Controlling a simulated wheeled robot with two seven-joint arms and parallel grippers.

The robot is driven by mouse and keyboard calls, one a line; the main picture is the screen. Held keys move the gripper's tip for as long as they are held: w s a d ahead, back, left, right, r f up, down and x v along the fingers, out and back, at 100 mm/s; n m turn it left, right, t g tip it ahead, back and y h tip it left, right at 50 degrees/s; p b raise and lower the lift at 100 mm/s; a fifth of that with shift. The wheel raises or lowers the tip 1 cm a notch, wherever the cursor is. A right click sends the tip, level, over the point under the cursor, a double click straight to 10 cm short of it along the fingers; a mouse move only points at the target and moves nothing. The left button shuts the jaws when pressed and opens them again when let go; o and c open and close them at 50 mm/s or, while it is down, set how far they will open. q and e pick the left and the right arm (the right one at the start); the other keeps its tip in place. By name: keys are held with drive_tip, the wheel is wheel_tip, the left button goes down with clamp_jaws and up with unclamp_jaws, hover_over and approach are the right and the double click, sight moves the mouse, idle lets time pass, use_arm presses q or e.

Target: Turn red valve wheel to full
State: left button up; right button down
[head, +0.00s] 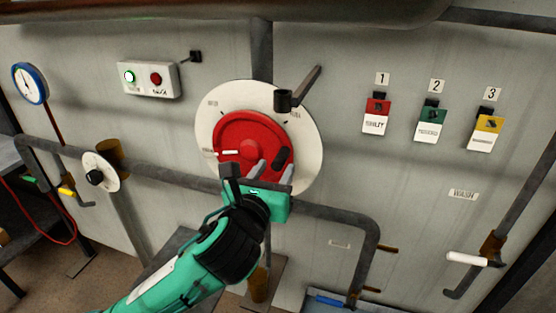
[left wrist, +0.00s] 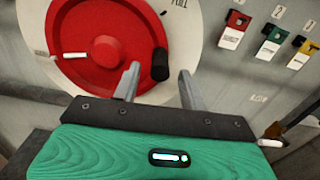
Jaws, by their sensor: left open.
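The red valve wheel (head: 248,135) is mounted on a round white dial plate (head: 306,150) on the grey wall. It also shows in the left wrist view (left wrist: 100,45). A black knob (head: 281,158) stands out from the wheel's lower right. A white pointer mark (head: 228,153) lies at its left side. The word FULL is partly readable on the plate, upper right of the knob, in the left wrist view. My left gripper (head: 268,171) is open in front of the wheel's lower part. Its fingers point toward the black knob (left wrist: 160,64), which appears between them, just beyond the tips. My right gripper is out of view.
A dark lever (head: 300,90) juts out at the dial's upper right. A pipe (head: 340,214) runs below the dial. Three numbered tags (head: 431,122) hang at right. A button box (head: 147,80), a gauge (head: 30,83) and a small white dial (head: 99,172) are at left.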

sight(276, 167)
use_arm(q)
drive_tip(key=shift+x, duration=1.5)
clamp_jaws()
